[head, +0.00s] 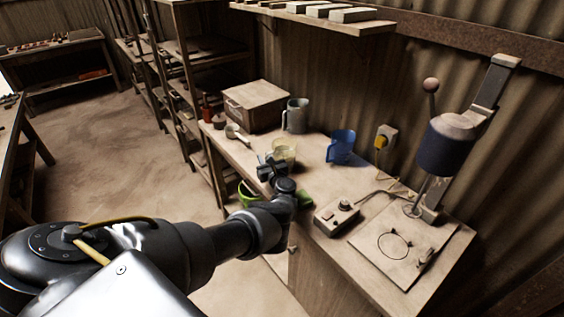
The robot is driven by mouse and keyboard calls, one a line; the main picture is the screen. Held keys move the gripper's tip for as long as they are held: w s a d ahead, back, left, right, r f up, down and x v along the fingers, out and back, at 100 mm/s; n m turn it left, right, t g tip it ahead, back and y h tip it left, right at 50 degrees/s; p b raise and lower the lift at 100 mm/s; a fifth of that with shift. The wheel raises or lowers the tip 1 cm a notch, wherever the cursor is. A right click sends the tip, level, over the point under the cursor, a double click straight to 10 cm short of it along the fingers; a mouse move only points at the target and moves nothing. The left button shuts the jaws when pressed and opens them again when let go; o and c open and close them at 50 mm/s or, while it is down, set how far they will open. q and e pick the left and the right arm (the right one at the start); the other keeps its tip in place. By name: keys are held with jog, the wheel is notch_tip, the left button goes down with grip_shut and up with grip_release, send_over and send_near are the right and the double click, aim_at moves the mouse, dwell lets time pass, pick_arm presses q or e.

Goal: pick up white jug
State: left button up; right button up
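A pale, cream-white jug (286,149) stands on the workbench (312,185) near its front edge, partly hidden behind my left gripper. My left gripper (268,166) is at the bench's front edge, just in front of and slightly left of this jug. I cannot tell whether its fingers touch the jug or how far apart they are. A grey jug (296,114) stands farther back against the wall, and a blue jug (341,146) stands to the right. My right gripper is out of view.
A wooden box (256,104) and a pale scoop (236,133) sit left on the bench. A control box (337,216) and a press (447,145) with cables stand right. A green container (247,194) is below the bench edge. A shelf (318,19) hangs above.

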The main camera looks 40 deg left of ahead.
pick_arm(q)
jog(key=shift+s, duration=0.1)
grip_shut()
jog(key=shift+r, duration=0.1)
jog(key=shift+r, duration=0.1)
jog(key=shift+r+p, duration=0.55)
jog(key=shift+r, duration=0.5)
jog(key=s+a+r, duration=0.6)
jog(key=s+r, duration=0.4)
jog(key=s, duration=0.2)
jog(key=shift+a+r, duration=0.3)
jog(key=shift+a, duration=0.05)
